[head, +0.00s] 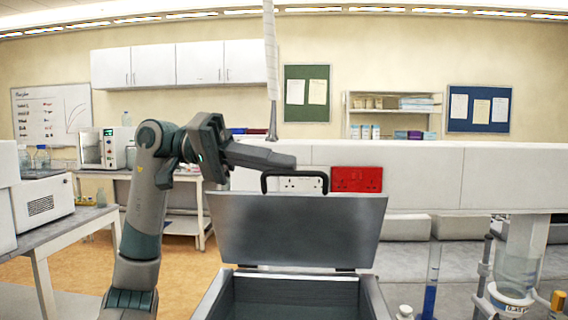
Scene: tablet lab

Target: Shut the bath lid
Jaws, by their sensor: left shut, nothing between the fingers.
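The bath (213,300) is a grey box at the bottom centre, with its dark inside showing. Its grey lid (297,232) stands raised at the back edge, tilted up and open. A black arch handle (295,174) sits on the lid's top edge. My left gripper (290,160) is shut and empty, pointing right, at the handle's height in the picture. Its tip overlaps or lies just above the handle; I cannot tell whether they touch. My right gripper is not in view.
A blue-filled cylinder (431,285) and a clamped glass vessel (515,270) stand to the right of the bath. A white ledge with a red socket panel (356,179) runs behind. A side bench (60,217) with instruments is at left.

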